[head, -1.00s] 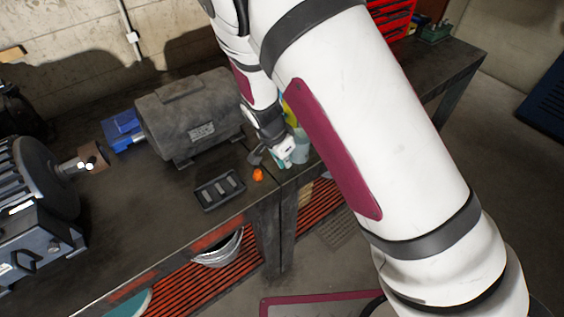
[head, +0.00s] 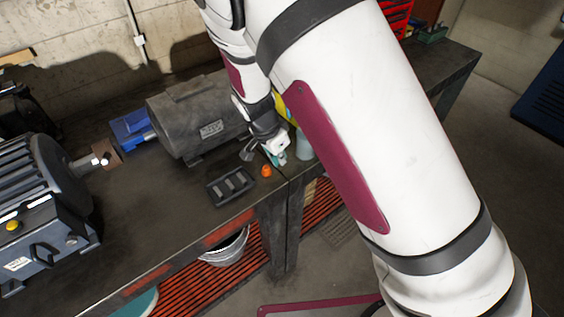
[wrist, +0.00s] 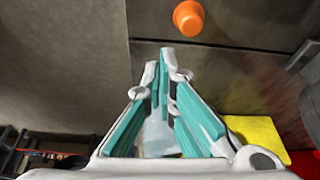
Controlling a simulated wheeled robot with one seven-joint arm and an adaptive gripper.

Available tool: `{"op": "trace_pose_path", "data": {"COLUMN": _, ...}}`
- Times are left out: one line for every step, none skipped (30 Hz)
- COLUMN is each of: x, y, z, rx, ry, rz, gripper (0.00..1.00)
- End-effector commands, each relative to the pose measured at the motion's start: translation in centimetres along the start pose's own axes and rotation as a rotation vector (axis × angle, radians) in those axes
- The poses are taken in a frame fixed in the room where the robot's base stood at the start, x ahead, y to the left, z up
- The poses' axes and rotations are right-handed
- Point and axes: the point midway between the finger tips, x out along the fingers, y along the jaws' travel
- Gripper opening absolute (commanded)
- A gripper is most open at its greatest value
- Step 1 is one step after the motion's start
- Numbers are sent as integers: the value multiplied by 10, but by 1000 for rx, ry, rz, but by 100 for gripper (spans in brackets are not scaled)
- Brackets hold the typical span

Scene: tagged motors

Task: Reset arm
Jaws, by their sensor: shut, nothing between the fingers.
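My gripper (head: 277,157) hangs over the workbench (head: 160,215) near its front edge, to the right of the grey motor (head: 200,118). In the wrist view my gripper (wrist: 160,62) has its teal-lined fingers together at the tips, with nothing between them. A small orange object (head: 266,171) lies on the bench just below and left of the gripper; it also shows in the wrist view (wrist: 188,17), apart from the fingertips. My white arm hides part of the bench on the right.
A black slotted tray (head: 231,186) lies left of the orange object. A translucent bottle (head: 304,145) and a yellow item (wrist: 255,138) are close to the gripper. A second motor (head: 40,190) stands at the left. A red drawer unit (head: 397,18) is at the back.

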Motion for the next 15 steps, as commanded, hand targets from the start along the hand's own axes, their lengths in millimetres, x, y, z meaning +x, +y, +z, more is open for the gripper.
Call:
{"op": "trace_pose_path", "data": {"x": -8, "y": 0, "z": 0, "rx": 0, "ry": 0, "rz": -2, "gripper": 0}}
{"op": "trace_pose_path", "data": {"x": -13, "y": -1, "z": 0, "rx": 1, "ry": 0, "rz": -3, "gripper": 0}}
{"op": "trace_pose_path", "data": {"x": -18, "y": 0, "z": 0, "rx": 1, "ry": 0, "rz": -3, "gripper": 0}}
{"op": "trace_pose_path", "data": {"x": -24, "y": -1, "z": 0, "rx": 0, "ry": 0, "rz": -3, "gripper": 0}}
{"op": "trace_pose_path", "data": {"x": -29, "y": -1, "z": 0, "rx": 0, "ry": 0, "rz": -4, "gripper": 0}}
{"op": "trace_pose_path", "data": {"x": -35, "y": 0, "z": 0, "rx": 0, "ry": 0, "rz": -3, "gripper": 0}}
{"op": "trace_pose_path", "data": {"x": -40, "y": 0, "z": 0, "rx": 0, "ry": 0, "rz": -2, "gripper": 0}}
{"op": "trace_pose_path", "data": {"x": -44, "y": 0, "z": 0, "rx": 0, "ry": -1, "rz": -3, "gripper": 0}}
{"op": "trace_pose_path", "data": {"x": -49, "y": 0, "z": 0, "rx": 0, "ry": 0, "rz": -2, "gripper": 0}}
{"op": "trace_pose_path", "data": {"x": -52, "y": 0, "z": 0, "rx": 0, "ry": 0, "rz": -1, "gripper": 0}}
{"op": "trace_pose_path", "data": {"x": -55, "y": 0, "z": -1, "rx": 0, "ry": 0, "rz": -1, "gripper": 0}}
{"op": "trace_pose_path", "data": {"x": -59, "y": 0, "z": -1, "rx": 1, "ry": 0, "rz": -1, "gripper": 0}}
{"op": "trace_pose_path", "data": {"x": -61, "y": 0, "z": -1, "rx": 0, "ry": 0, "rz": 0, "gripper": 0}}
{"op": "trace_pose_path", "data": {"x": -62, "y": 0, "z": -1, "rx": 0, "ry": 0, "rz": 0, "gripper": 0}}
{"op": "trace_pose_path", "data": {"x": -63, "y": 1, "z": 0, "rx": 0, "ry": 0, "rz": 1, "gripper": 0}}
